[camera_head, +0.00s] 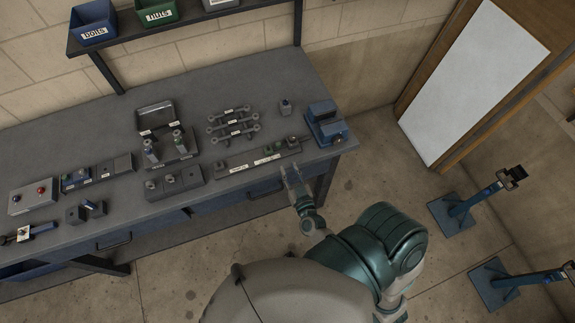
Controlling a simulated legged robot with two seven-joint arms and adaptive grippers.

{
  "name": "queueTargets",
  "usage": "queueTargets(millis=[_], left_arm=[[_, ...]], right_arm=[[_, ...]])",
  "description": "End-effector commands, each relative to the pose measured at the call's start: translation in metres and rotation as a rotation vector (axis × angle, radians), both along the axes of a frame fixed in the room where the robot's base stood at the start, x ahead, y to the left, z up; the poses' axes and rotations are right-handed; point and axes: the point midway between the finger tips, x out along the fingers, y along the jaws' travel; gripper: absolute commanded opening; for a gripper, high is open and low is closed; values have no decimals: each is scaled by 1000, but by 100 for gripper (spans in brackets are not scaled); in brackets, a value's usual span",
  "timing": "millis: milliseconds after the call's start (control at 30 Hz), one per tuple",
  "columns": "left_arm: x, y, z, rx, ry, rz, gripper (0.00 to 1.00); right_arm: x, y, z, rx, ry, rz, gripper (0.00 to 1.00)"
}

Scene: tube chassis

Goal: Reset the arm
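My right arm (375,245) reaches up from the bottom of the head view. Its gripper (290,172) is just off the front edge of the grey workbench (235,75), near the bench's right end. Its two small fingers look apart, with nothing seen between them. The labelled strip (260,159) on the bench lies just beyond the fingertips; I cannot tell whether they touch it. My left gripper is not in view.
The bench holds a grey box with buttons (33,197), a row of metal links (233,124) and a blue block (324,122). Bins (92,23) sit on a shelf above. Two blue stands (458,212) (495,287) are at right. Floor between is clear.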

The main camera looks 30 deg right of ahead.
Motion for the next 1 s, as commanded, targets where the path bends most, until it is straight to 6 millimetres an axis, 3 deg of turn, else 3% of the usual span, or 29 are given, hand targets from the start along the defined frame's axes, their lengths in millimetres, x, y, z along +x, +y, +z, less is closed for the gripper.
queueTargets(millis=[433,567,667,767,867,1000], left_arm=[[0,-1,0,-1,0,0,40],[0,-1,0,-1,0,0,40],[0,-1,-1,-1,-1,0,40],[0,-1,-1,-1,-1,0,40],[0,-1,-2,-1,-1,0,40],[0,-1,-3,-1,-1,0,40]], right_arm=[[0,0,0,0,0,0,31],[0,6,-18,4,35,22,31],[-2,19,-61,9,125,73,31],[-15,40,-128,23,270,150,31],[-43,60,-204,38,452,228,31],[-106,77,-303,55,731,315,31]])
